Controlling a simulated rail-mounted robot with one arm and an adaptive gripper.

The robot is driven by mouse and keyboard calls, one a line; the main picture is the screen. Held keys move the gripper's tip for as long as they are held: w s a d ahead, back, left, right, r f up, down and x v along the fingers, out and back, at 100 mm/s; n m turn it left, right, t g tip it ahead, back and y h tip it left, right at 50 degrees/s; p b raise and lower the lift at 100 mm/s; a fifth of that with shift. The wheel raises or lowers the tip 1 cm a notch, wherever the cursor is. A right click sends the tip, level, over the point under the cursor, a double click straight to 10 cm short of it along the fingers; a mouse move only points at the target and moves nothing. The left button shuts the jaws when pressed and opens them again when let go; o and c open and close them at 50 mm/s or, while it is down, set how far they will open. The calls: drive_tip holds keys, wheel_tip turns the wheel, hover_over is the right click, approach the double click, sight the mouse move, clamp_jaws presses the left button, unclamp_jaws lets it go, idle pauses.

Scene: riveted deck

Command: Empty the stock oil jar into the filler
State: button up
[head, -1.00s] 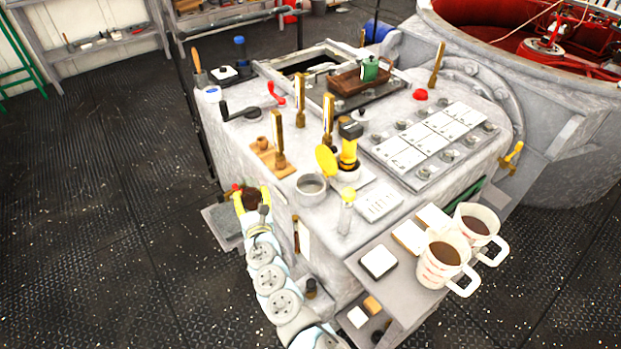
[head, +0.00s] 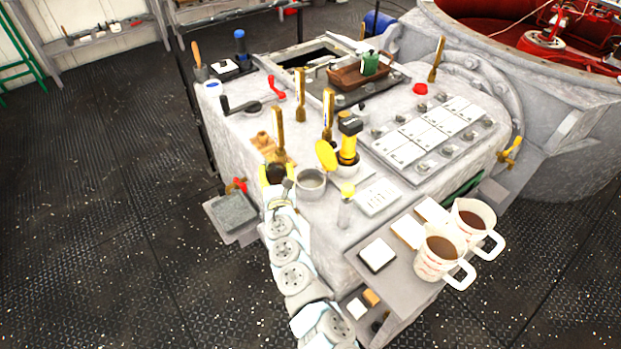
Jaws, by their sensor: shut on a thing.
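My gripper (head: 277,172) is shut on a small dark jar (head: 276,177), mostly hidden by the fingers and wrist. I cannot see how full it is. It is at the left front edge of the grey console, near a wooden block and left of an open round grey cup (head: 311,184). This cup looks like the filler, with a yellow round lid (head: 326,156) standing raised behind it. The cup's inside is grey. Two white jugs of brown liquid, a front one (head: 436,262) and a back one (head: 470,220), stand on the right shelf.
Upright brass levers (head: 328,110) and a yellow-necked fitting (head: 348,148) stand around the cup. A yellow-capped clear bottle (head: 346,207) is at its front right. A low grey ledge (head: 232,212) with a red-handled tap (head: 237,186) is on the left, its top bare.

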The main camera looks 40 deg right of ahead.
drive_tip(key=shift+s+d+r+m, duration=0.1)
drive_tip(key=shift+s+d+m, duration=0.2)
drive_tip(key=shift+m, duration=0.1)
drive_tip(key=shift+r+m+b, duration=0.2)
drive_tip(key=shift+m+b, duration=0.15)
drive_tip(key=shift+m, duration=0.15)
drive_tip(key=shift+s+d+r+m+t+h+b, duration=0.15)
drive_tip(key=shift+s+d+r+m, duration=0.25)
drive_tip(key=shift+m, duration=0.5)
drive_tip(key=shift+s+d+r+m+t+h+b, duration=0.1)
drive_tip(key=shift+s+d+r+m, duration=0.3)
drive_tip(key=shift+m, duration=0.5)
drive_tip(key=shift+s+d+r+m+t+h+b, duration=0.15)
drive_tip(key=shift+s+d+r+m, duration=0.1)
drive_tip(key=shift+d+m, duration=0.5)
drive_tip(key=shift+s+a+r+m, duration=0.1)
drive_tip(key=shift+m, duration=0.35)
drive_tip(key=shift+r+m, duration=0.25)
drive_tip(key=shift+m, duration=0.45)
drive_tip(key=shift+f+m+h+b, duration=0.35)
drive_tip(key=shift+m+b, duration=0.35)
drive_tip(key=shift+m, duration=0.2)
drive_tip(key=shift+r+m, duration=0.4)
drive_tip(key=shift+m, duration=0.5)
drive_tip(key=shift+s+f+m+g+h+b, duration=0.1)
drive_tip(key=shift+f+m+g+h+b, duration=0.25)
drive_tip(key=shift+m+b, duration=0.5)
idle(0.8)
